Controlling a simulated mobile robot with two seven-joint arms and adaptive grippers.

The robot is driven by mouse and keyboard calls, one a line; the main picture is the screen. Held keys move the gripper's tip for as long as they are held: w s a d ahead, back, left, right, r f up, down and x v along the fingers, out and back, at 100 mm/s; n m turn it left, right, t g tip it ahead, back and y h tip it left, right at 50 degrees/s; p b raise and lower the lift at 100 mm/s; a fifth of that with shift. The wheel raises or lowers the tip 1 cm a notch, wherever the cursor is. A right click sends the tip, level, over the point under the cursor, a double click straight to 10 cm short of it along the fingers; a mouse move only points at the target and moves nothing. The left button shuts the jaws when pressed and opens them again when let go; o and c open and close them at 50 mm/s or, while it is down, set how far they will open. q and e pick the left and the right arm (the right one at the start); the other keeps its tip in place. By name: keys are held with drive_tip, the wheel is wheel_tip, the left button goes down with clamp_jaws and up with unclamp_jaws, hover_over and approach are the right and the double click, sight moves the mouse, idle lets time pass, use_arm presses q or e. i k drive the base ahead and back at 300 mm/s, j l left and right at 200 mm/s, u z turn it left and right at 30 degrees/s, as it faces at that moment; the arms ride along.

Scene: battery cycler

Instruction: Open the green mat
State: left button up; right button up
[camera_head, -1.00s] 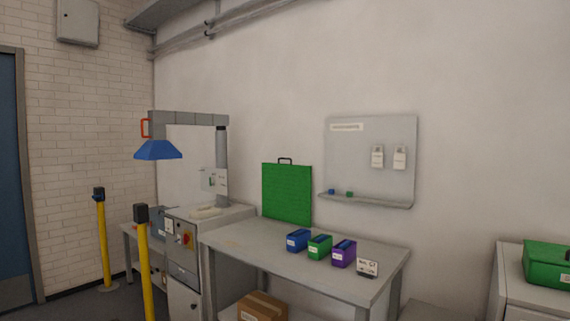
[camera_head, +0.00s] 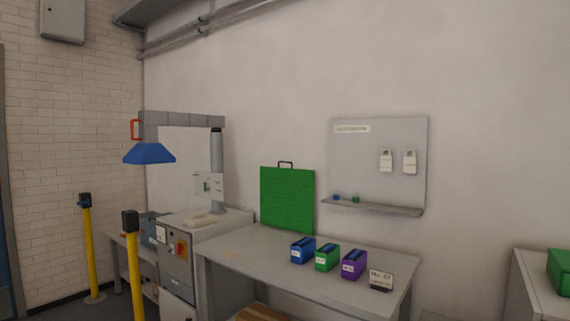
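The green mat (camera_head: 287,200) stands upright at the back of the grey table (camera_head: 240,251), close to the wall. It is a flat green panel with a black handle (camera_head: 285,164) on its top edge. Neither of my grippers is in the head view.
Blue (camera_head: 302,251), green (camera_head: 327,258) and purple (camera_head: 353,265) bins stand in a row on the table, with a small sign (camera_head: 380,280) at their right. The table's left part is clear. Yellow posts (camera_head: 134,265) stand at the left, before a cabinet machine (camera_head: 177,255). A wall board (camera_head: 377,165) hangs behind.

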sight(286, 195)
drive_tip(key=i+j+z, duration=0.1)
drive_tip(key=i+j, duration=0.4)
drive_tip(key=j, duration=0.2)
drive_tip(key=i+j+z, duration=0.25)
drive_tip(key=i+j, duration=0.25)
drive_tip(key=j, duration=0.25)
drive_tip(key=i+j, duration=0.2)
drive_tip(key=j, duration=0.2)
drive_tip(key=z, duration=0.05)
